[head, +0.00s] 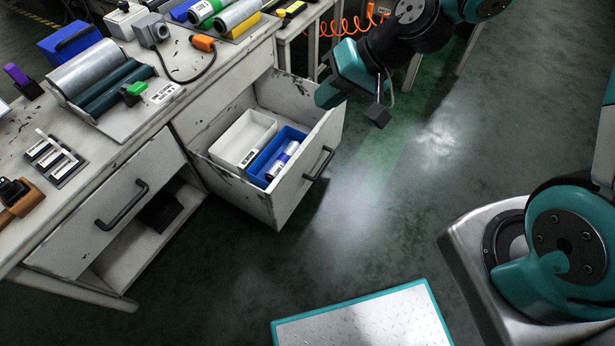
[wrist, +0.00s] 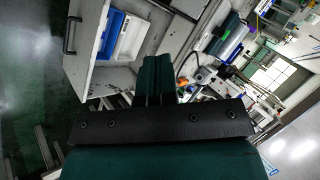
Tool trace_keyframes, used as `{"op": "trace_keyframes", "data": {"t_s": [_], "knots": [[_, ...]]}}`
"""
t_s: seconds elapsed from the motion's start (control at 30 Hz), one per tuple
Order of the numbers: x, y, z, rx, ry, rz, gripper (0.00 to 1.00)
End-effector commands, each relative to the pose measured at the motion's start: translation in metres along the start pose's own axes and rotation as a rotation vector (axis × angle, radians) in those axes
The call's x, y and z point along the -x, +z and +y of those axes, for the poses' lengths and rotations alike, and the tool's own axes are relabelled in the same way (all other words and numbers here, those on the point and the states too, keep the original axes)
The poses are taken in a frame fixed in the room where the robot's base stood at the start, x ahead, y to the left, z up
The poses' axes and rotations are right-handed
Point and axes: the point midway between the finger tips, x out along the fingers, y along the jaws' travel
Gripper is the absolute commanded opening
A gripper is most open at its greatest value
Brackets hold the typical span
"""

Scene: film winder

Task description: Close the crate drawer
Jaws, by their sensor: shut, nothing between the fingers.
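The crate drawer (head: 297,192) stands pulled out of the white bench in the head view, with a dark handle (head: 320,163) on its front. Inside are a white tray (head: 236,133) and a blue tray (head: 262,157) holding a labelled roll (head: 283,159). My gripper (head: 328,97) is shut and empty, near the far top corner of the drawer front; I cannot tell whether it touches. In the wrist view the closed fingers (wrist: 154,72) point toward the bench, with the drawer front (wrist: 88,42) at upper left and the blue tray (wrist: 112,33) behind it.
Another drawer (head: 105,215) on the left is shut, above an open shelf. The bench top holds a roller unit (head: 98,72), a grey device (head: 151,30) with a cable and an orange-handled tool. A teal-edged plate (head: 365,315) lies in front. The floor right of the drawer is clear.

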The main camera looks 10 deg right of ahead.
Motion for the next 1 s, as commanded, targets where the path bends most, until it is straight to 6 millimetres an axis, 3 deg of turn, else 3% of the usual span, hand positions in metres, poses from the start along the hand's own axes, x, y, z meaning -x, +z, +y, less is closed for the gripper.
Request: {"op": "trace_keyframes", "data": {"t_s": [0.03, 0.2, 0.3, 0.4, 0.5, 0.67, 1.0], "knots": [[-0.043, -0.001, 0.046, -0.089, -0.016, 0.031, 0.00], [-0.124, -0.011, 0.149, -0.361, -0.055, 0.187, 0.00], [-0.158, -0.007, 0.199, -0.492, -0.061, 0.264, 0.00], [-0.178, -0.003, 0.233, -0.583, -0.059, 0.322, 0.00], [-0.188, 0.000, 0.249, -0.633, -0.058, 0.354, 0.00], [-0.198, -0.003, 0.254, -0.646, -0.057, 0.366, 0.00], [-0.262, -0.025, 0.258, -0.640, -0.057, 0.362, 0.00]]}}
